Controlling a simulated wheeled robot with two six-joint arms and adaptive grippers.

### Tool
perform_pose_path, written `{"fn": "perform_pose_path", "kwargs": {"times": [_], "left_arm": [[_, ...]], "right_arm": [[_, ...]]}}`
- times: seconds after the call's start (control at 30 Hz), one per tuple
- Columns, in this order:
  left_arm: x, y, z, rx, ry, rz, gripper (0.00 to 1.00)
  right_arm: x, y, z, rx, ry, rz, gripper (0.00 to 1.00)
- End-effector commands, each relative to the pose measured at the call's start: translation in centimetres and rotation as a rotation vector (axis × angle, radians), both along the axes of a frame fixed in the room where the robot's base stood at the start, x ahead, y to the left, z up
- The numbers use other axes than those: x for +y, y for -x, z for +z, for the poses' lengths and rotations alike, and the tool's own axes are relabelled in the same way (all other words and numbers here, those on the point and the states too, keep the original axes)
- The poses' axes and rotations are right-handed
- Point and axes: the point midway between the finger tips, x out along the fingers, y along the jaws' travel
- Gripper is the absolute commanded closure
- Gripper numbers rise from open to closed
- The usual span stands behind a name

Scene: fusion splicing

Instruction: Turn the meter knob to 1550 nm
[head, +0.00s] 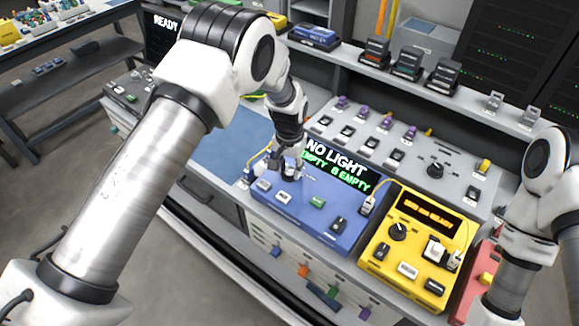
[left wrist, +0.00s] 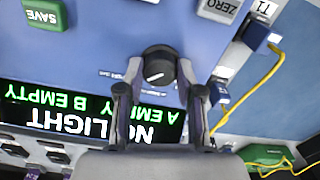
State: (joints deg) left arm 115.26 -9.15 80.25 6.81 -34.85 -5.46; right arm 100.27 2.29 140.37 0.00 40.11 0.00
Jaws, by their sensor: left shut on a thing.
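The blue meter (head: 330,222) has a dark screen (head: 338,166) reading "NO LIGHT" with green "A EMPTY B EMPTY" below. Its black round knob (left wrist: 159,66) shows in the left wrist view with a white pointer mark on top. The small labels around the knob are too blurred to read. My left gripper (left wrist: 160,76) has a finger on each side of the knob and is shut on it. In the head view the left gripper (head: 290,165) reaches down to the meter's upper left part and mostly hides the knob. My right gripper is outside the frame.
A yellow box (head: 420,245) with its own dial stands right of the meter, and a red box (head: 475,285) beyond it. A grey panel (head: 400,150) with several plugs lies behind. A yellow cable (left wrist: 262,78) runs near the meter's T1 port. A blue mat (head: 235,145) is clear.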

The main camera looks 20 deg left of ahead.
Motion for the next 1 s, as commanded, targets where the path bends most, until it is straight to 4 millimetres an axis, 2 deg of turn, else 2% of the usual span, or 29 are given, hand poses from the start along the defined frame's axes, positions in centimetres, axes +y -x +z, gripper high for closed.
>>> {"fn": "perform_pose_path", "kwargs": {"times": [0.37, 0.4, 0.43, 0.47, 0.8, 0.87, 1.0], "left_arm": [[0.0, 0.4, -0.4, 0.010, 0.000, -0.004, 0.98], [0.0, 0.4, -0.4, 0.010, 0.000, -0.004, 0.53], [0.0, 0.4, -0.4, 0.010, 0.000, -0.004, 0.42], [0.0, 0.3, -0.4, 0.009, 0.000, -0.004, 0.38], [0.0, 0.1, 0.2, 0.002, 0.000, -0.003, 0.38], [0.0, 0.0, 0.9, 0.001, 0.000, -0.003, 0.38], [0.0, -0.1, 3.8, -0.001, -0.001, -0.003, 0.38]], "right_arm": [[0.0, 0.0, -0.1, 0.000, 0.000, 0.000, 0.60], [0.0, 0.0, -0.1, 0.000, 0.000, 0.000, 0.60], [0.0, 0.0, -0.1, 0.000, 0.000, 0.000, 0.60], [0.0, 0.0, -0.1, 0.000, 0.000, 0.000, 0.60], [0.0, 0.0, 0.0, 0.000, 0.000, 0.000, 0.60], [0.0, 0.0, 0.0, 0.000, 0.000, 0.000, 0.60], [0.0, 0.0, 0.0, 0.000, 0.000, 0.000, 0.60]]}}
